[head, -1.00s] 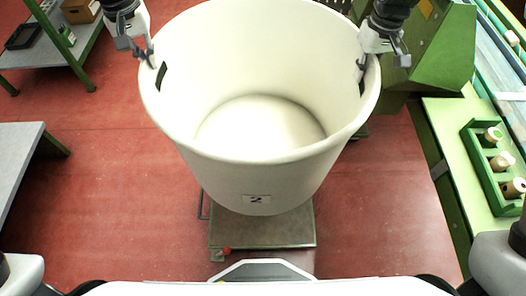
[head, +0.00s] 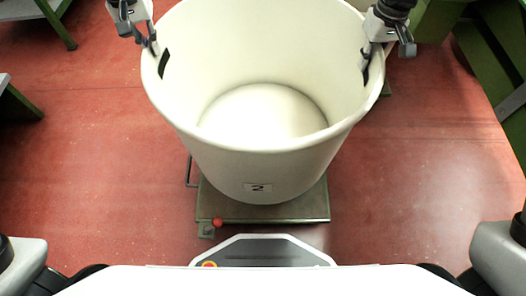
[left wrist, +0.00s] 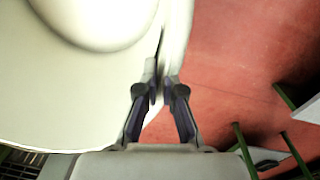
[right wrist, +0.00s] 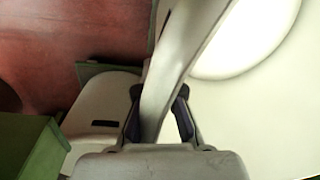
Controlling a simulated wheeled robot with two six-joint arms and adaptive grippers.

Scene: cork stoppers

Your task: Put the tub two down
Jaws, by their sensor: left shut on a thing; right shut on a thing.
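Tub two (head: 258,170) is a large, open, cream-white tub with a "2" label on its near side. It is upright and looks empty inside. My left gripper (head: 150,44) is shut on its rim by the left slot. My right gripper (head: 370,62) is shut on its rim by the right slot. The tub wall (left wrist: 75,95) passes between the fingers in the left wrist view, and the rim (right wrist: 165,85) does so in the right wrist view. The tub's underside is hidden, so I cannot tell whether it touches the platform below.
A low grey-green platform (head: 270,212) with a red knob (head: 217,222) lies under the tub, close in front of my base. Red floor (head: 430,160) is clear on both sides. Green-legged tables stand at the left edge (head: 15,100) and far left (head: 55,22); green furniture stands at right.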

